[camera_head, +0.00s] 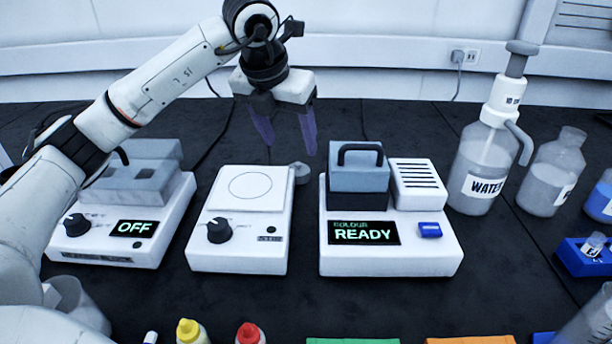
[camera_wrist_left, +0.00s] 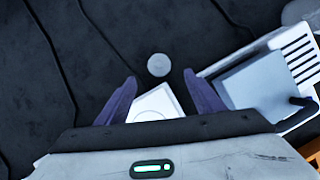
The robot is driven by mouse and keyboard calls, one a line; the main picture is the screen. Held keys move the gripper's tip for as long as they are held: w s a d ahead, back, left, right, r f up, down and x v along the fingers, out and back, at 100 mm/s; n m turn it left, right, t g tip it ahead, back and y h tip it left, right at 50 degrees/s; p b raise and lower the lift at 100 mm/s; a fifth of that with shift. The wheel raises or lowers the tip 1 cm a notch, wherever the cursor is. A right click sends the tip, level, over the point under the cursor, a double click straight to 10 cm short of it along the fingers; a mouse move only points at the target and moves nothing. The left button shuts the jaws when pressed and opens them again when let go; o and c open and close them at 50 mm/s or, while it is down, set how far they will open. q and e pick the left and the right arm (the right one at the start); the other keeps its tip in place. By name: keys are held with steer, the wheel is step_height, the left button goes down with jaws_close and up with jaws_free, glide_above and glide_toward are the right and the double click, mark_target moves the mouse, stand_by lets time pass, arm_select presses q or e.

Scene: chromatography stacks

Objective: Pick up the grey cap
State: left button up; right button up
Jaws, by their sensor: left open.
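The grey cap (camera_head: 300,172) is a small round disc on the black bench, just behind the right back corner of the white stirrer with a round plate (camera_head: 249,188). In the left wrist view the cap (camera_wrist_left: 158,65) lies on the dark surface, beyond and between the fingertips. My left gripper (camera_head: 288,150) hangs above the bench behind the stirrer, open and empty, its purple fingers pointing down. It also shows in the left wrist view (camera_wrist_left: 159,78), with a gap between the fingers. My right gripper is not in view.
A colour reader (camera_head: 390,245) showing READY stands right of the cap. A grey block heater (camera_head: 125,220) showing OFF stands left. A WATER bottle (camera_head: 484,165) is farther right. Dark cables (camera_head: 212,150) cross the bench behind. Bare bench surrounds the cap's far side.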

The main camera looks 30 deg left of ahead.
mark_target(296, 165)
arm_select(q)
steer(key=b+x, duration=0.1)
steer(key=x, duration=0.8)
steer(key=shift+a+f+b, duration=0.1)
steer(key=shift+f+b, duration=0.2)
steer(key=shift+b, duration=0.05)
steer(key=c, duration=1.1)
